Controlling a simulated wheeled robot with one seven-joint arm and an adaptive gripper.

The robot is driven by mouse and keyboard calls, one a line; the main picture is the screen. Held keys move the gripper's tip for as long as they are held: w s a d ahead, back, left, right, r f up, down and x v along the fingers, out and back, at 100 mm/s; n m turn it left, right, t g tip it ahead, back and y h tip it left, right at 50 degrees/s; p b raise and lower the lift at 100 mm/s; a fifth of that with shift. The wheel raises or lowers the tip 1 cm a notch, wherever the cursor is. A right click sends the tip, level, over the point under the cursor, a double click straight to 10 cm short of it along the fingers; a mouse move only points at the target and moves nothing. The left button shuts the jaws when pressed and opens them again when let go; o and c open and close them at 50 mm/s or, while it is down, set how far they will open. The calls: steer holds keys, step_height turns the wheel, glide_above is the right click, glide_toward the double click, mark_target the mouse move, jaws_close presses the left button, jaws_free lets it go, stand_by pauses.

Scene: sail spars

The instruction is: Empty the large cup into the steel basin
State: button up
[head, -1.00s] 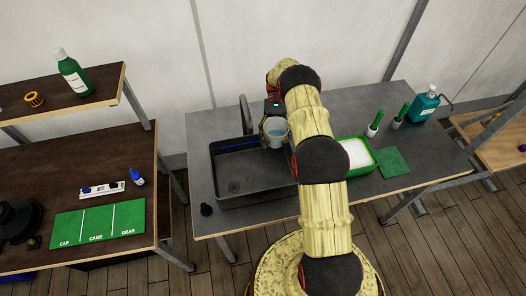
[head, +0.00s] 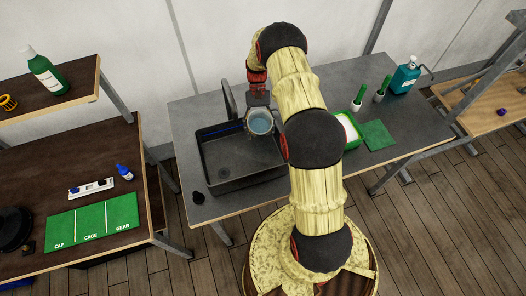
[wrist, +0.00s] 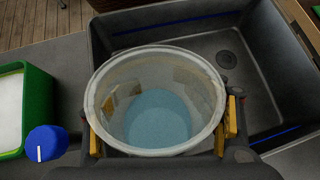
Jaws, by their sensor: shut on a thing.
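The large cup (wrist: 155,92) is a translucent, wide-mouthed cup with bluish liquid in its bottom. It is upright, or close to it, and also shows in the head view (head: 260,122). My gripper (head: 258,104) is shut on the cup, with yellow finger pads on both sides of it in the wrist view (wrist: 162,128). The dark grey basin (head: 215,180) is set in the table, with a drain in its floor. The cup is held above the basin's far right part. My arm hides part of the basin's right side.
A faucet (head: 228,98) stands behind the basin. A green-rimmed tray with white contents (head: 354,140) is right of my arm.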

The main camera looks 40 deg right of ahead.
steer(key=shift+s+a+f+t, duration=0.1)
steer(key=shift+f+t, duration=0.05)
steer(key=shift+f, duration=0.45)
steer(key=shift+s+f+t, duration=0.1)
steer(key=shift+f+t, duration=0.05)
steer(key=shift+f, duration=0.45)
steer(key=shift+s+a+f+h, duration=0.1)
steer(key=shift+s+f+h, duration=0.05)
steer(key=shift+h, duration=0.15)
steer(key=shift+s+r+t+p, duration=0.1)
steer(key=shift+r+t+p, duration=0.2)
steer(key=shift+t, duration=0.1)
steer(key=t, duration=0.1)
steer(key=t+h, duration=0.1)
steer(key=p, duration=0.1)
steer(key=shift+s+a+r+t+h, duration=0.2)
steer(key=shift+s+r+t+h, duration=0.05)
steer(key=shift+t+h, duration=0.15)
steer(key=shift+w, duration=0.1)
steer(key=shift+r, duration=0.1)
